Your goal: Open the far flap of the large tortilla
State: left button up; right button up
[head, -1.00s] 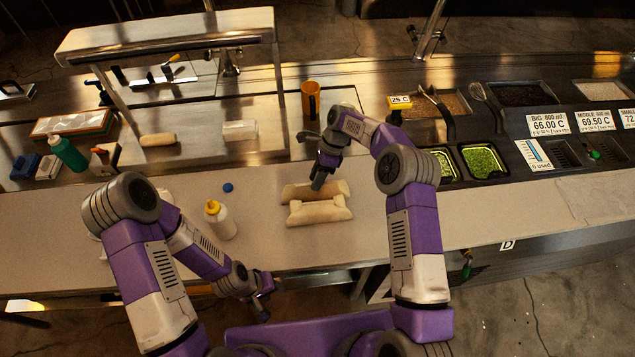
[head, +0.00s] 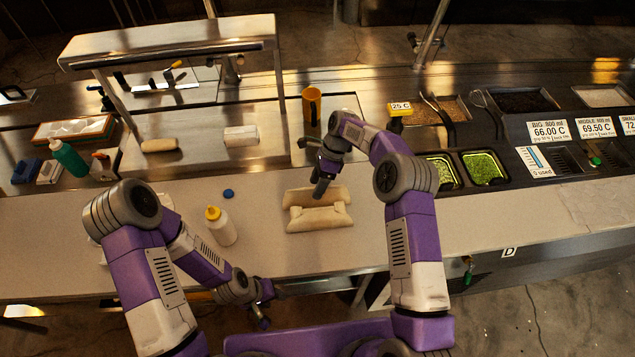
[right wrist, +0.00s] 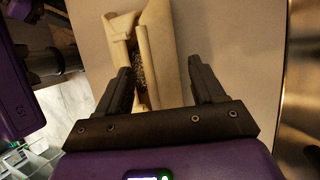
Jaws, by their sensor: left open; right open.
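The large tortilla (head: 322,218) lies on the pale counter, cream-coloured and folded lengthwise into a far and a near part. In the right wrist view the tortilla (right wrist: 165,45) shows a narrow gap between its folded sides, with dark speckled filling (right wrist: 137,65) inside. My right gripper (head: 319,192) is open at the far side of the tortilla; in the right wrist view its fingers (right wrist: 163,75) stand apart on either side of part of the tortilla. Whether they touch it I cannot tell. My left gripper (head: 264,304) is open and empty by the counter's front edge, away from the tortilla.
A white bottle with a yellow cap (head: 220,226) and a blue cap (head: 229,194) stand left of the tortilla. An orange cup (head: 311,106) is behind it. The counter right of my right arm is clear.

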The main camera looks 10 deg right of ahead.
jog(key=shift+r, duration=0.1)
jog(key=v, duration=0.7)
jog(key=shift+r+b, duration=0.15)
jog(key=shift+b, duration=0.15)
jog(key=shift+w, duration=0.1)
